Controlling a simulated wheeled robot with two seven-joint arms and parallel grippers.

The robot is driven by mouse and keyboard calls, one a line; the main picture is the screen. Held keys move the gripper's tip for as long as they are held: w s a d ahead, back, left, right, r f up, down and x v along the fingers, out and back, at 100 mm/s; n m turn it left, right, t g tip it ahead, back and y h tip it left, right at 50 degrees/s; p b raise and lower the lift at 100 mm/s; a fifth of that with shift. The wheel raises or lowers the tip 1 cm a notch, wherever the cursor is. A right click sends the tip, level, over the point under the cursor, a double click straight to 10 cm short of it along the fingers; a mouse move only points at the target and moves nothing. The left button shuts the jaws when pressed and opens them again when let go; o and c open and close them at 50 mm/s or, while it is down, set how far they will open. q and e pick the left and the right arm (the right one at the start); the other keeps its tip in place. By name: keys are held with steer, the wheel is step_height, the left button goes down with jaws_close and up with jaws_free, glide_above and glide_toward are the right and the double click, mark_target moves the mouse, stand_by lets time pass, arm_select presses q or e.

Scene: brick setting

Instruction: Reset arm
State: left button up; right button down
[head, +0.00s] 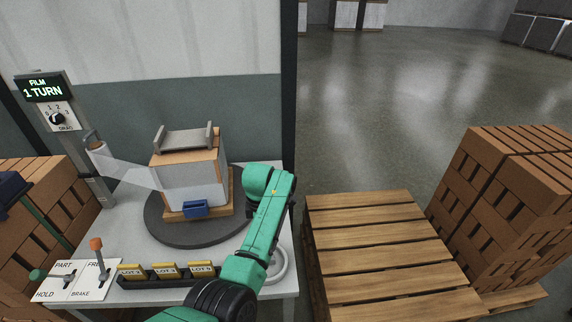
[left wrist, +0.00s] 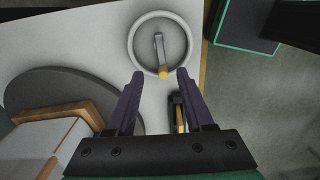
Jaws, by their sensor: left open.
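My left arm is green and reaches over the right side of the grey table (head: 120,225); in the head view its gripper is hidden behind the arm. In the left wrist view the left gripper (left wrist: 160,75) is open, with two purple fingers. A white ring (left wrist: 133,55) holds a crank with a yellow knob (left wrist: 163,73); the knob lies between the fingertips, and I cannot tell the height gap. The ring also shows beside my arm (head: 281,262). A dark turntable (head: 160,228) carries a box wrapped in film (head: 190,190), with film running to a roll (head: 98,157). My right gripper is not in view.
A post display (head: 44,88) reads "FILM 1 TURN" above a drag dial. A green lever (head: 38,275) and an orange lever (head: 97,245) stand front left. A rack of LOT tags (head: 165,272) lies along the front edge. A pallet (head: 375,240) and brick stacks stand right.

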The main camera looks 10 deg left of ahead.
arm_select(q)
steer(key=s+a+f+m+t, duration=0.2)
steer(key=s+a+f+m, duration=0.4)
steer(key=s+a+m, duration=0.4)
steer(key=s+d+r+m+t, duration=0.1)
steer(key=s+r+m, duration=0.2)
steer(key=s+m, duration=0.4)
steer(key=s+d+r+m+t, duration=0.1)
steer(key=s+r+m, duration=0.1)
steer(key=s+m, duration=0.45)
steer(key=s+f+g, duration=0.2)
steer(key=s+f, duration=0.1)
steer(key=f, duration=2.1)
steer(key=s+a+f+g, duration=0.1)
steer(key=s+a+f, duration=0.2)
steer(key=s+f, duration=1)
steer(key=s, duration=0.3)
steer(key=shift+s+a+f, duration=0.15)
steer(key=shift+a+f, duration=0.05)
